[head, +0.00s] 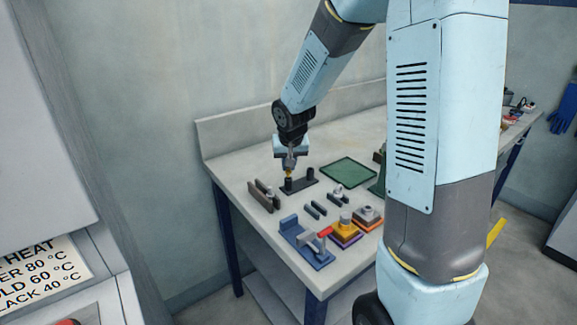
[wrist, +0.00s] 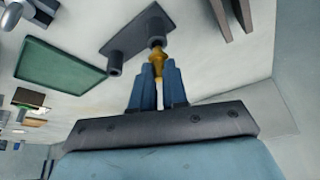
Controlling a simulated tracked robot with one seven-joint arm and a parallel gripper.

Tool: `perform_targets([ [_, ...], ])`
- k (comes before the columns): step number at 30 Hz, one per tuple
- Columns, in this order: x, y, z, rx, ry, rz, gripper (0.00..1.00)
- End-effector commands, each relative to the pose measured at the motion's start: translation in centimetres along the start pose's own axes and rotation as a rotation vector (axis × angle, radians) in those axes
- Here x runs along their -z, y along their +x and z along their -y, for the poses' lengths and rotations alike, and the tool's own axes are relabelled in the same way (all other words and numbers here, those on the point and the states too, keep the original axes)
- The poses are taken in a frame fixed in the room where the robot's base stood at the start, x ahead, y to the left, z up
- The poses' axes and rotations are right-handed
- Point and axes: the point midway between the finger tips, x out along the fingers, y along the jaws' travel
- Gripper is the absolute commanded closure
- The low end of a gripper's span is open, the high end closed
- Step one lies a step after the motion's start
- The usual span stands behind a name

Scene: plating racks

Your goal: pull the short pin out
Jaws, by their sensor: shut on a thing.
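The short pin looks brass-yellow and has a wider collar; it shows in the wrist view (wrist: 157,58) and as a small yellow spot in the head view (head: 288,175). My gripper (head: 289,164) is shut on it, with both blue-grey fingers (wrist: 158,82) on either side of its lower part in the wrist view. The pin's far end meets a dark round socket (wrist: 156,42) on a dark flat plate (wrist: 130,38). I cannot tell how deep it sits in the socket. A second dark socket (wrist: 115,62) on the plate looks empty.
The plate lies on a grey bench (head: 235,165). A green tray (head: 348,172) lies to its right.

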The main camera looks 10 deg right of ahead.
Motion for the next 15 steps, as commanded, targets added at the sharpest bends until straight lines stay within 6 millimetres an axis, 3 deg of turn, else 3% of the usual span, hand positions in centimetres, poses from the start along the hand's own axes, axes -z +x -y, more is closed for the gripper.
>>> perform_targets([
  [15, 0.6, -1.4, 0.0, 0.000, 0.001, -0.001, 1.00],
])
